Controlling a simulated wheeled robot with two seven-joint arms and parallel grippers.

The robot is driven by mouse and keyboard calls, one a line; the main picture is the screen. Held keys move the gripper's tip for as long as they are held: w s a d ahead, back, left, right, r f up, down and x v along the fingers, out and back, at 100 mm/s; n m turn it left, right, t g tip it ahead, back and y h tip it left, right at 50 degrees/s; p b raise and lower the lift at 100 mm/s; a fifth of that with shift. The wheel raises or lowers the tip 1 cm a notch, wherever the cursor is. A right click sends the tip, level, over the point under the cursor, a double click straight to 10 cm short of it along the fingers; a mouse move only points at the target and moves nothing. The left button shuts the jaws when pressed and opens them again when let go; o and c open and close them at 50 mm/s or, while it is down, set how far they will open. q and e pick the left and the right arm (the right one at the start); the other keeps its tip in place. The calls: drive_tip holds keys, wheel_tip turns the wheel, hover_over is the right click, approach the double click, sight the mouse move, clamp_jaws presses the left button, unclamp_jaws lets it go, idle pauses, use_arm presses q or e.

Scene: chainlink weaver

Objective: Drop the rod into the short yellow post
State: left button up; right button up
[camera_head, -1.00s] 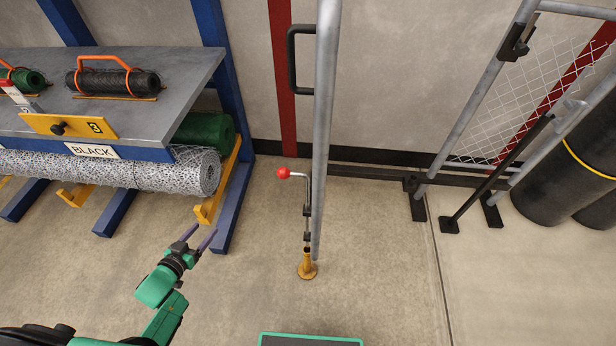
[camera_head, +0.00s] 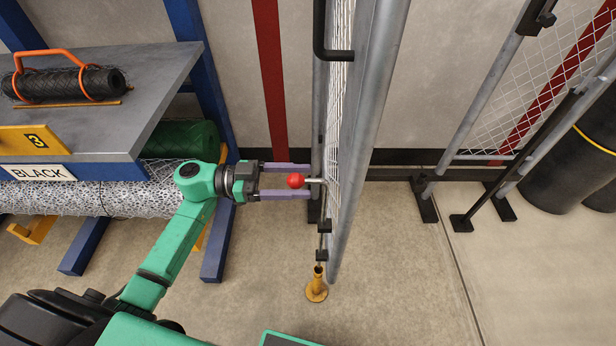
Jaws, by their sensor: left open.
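The short yellow post (camera_head: 316,290) stands on the floor below the gate's near end. The thin metal rod (camera_head: 323,243) hangs upright in dark brackets at the side of the gate frame. Its lower end is close above or at the post's mouth; I cannot tell if it is inside. A bent handle with a red knob (camera_head: 296,181) sticks out to the left from the rod. My left gripper (camera_head: 311,180) is open, with its purple fingers on either side of the knob and handle. I cannot tell whether they touch it. My right gripper is not seen.
The mesh gate (camera_head: 372,130) with grey tubes stands just right of the gripper. A blue rack with a grey shelf (camera_head: 165,85) and wire rolls is at the left. A second gate frame (camera_head: 470,115) and dark rolls stand at the right. The floor between is clear.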

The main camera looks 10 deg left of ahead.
use_arm(q)
drive_tip(key=shift+x, duration=1.2)
clamp_jaws()
drive_tip(key=shift+f, duration=0.1)
idle(0.4)
